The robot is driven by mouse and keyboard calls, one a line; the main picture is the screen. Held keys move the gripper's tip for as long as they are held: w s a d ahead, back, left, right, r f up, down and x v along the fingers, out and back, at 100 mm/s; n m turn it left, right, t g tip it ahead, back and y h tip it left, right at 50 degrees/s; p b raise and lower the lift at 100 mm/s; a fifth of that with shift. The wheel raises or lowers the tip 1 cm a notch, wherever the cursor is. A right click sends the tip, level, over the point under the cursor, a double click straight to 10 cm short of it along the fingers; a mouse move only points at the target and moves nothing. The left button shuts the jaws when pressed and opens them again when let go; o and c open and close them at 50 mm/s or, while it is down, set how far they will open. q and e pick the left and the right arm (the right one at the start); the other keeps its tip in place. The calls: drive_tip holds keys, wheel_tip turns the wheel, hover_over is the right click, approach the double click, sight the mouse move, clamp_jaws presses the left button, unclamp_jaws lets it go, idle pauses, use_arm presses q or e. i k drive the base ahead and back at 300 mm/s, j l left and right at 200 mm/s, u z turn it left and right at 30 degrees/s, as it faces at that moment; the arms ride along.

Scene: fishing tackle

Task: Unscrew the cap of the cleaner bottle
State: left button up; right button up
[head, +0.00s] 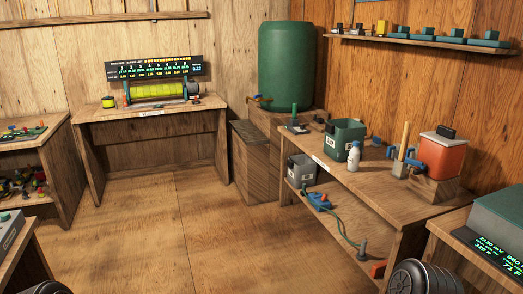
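A small white bottle (354,157), which looks like the cleaner bottle, stands upright on the wooden workbench (385,185) at the right. Its narrow top points up, but it is too small to tell the cap from the neck. Neither of my grippers is in view, so nothing shows whether they are open or shut. Dark rounded parts at the bottom left and bottom right edges look like parts of my arms.
A green bin (344,138) stands close behind the bottle. An orange container (440,153) and blue-handled tools (399,162) are to its right. A grey bin (301,171) sits on the lower shelf. The wooden floor (160,225) in the middle is clear.

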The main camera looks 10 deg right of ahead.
sight(354, 158)
drive_tip(key=i+z, duration=0.1)
drive_tip(key=i, duration=0.6)
drive_tip(key=i+j+z, duration=0.1)
drive_tip(key=i, duration=0.6)
drive_tip(key=i+j+z, duration=0.1)
drive_tip(key=i, duration=0.55)
drive_tip(key=i+j+z, duration=0.2)
drive_tip(key=i+z, duration=0.3)
drive_tip(key=i+j+z, duration=0.3)
drive_tip(key=z, duration=0.15)
drive_tip(key=i+j+z, duration=0.3)
drive_tip(key=j+z, duration=0.2)
drive_tip(key=i+j+z, duration=0.2)
drive_tip(key=j+z, duration=0.45)
drive_tip(key=j, duration=0.2)
drive_tip(key=i+j+z, duration=0.15)
drive_tip(key=j, duration=0.2)
